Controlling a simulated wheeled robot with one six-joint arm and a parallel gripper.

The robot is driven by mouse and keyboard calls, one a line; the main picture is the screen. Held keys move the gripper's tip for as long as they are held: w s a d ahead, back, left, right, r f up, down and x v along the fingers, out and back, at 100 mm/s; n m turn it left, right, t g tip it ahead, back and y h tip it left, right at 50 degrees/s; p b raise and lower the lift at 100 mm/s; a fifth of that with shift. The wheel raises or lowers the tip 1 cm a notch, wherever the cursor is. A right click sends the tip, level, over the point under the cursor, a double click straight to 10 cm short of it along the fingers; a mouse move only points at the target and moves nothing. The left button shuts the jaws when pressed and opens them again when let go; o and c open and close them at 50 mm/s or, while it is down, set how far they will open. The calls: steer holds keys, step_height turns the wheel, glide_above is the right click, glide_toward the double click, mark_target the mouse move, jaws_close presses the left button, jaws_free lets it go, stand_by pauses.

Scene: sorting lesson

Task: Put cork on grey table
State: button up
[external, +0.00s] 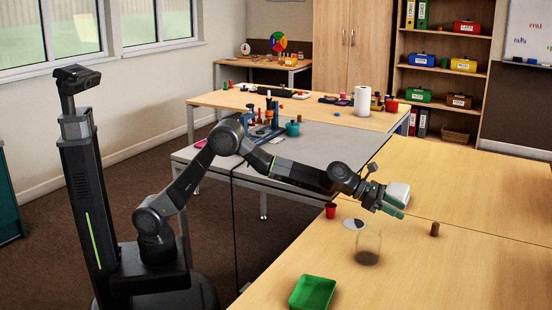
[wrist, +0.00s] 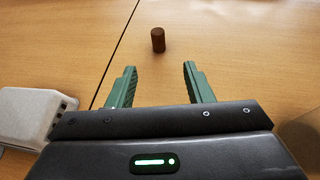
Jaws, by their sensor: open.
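The cork (external: 435,229) is a small brown cylinder standing upright on the light wooden table, right of my gripper in the external view. In the wrist view the cork (wrist: 158,40) stands ahead of the fingertips, roughly centred between them and apart from them. My gripper (external: 396,210) has green fingers and is over the wooden table. In the wrist view my gripper (wrist: 160,68) is open with nothing between its fingers. The grey table (external: 335,150) is behind the arm, left of and beyond the wooden tables; its top is partly hidden by my arm.
A clear glass (external: 368,248), a red cup (external: 330,210), a white disc (external: 351,222) and a green tray (external: 312,293) are on the cork's table. A white box (external: 398,191) is close by my gripper. A teal pot (external: 292,128) and tools occupy the grey table's far left.

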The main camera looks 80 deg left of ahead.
steer(key=p, duration=0.4)
glide_toward(429, 234)
steer(key=shift+w+d+r, duration=1)
steer(key=shift+d+r, duration=0.05)
steer(key=shift+w+d+f, duration=0.35)
steer(key=shift+w+f, duration=0.05)
steer(key=shift+w, duration=0.15)
steer(key=w+p, duration=0.1)
steer(key=p, duration=0.1)
steer(key=w+d+p, duration=0.1)
steer(key=p, duration=0.2)
steer(key=shift+w+d+f, duration=0.2)
steer(key=shift+w+f, duration=0.05)
steer(key=shift+w, duration=0.15)
steer(key=shift+w+d+f+p, duration=0.25)
steer(key=shift+w+p, duration=0.2)
steer(key=shift+p, duration=0.5)
steer(key=shift+w+d+f+p, duration=0.3)
steer(key=shift+w+f+p, duration=0.05)
steer(key=shift+p, duration=0.3)
jaws_close()
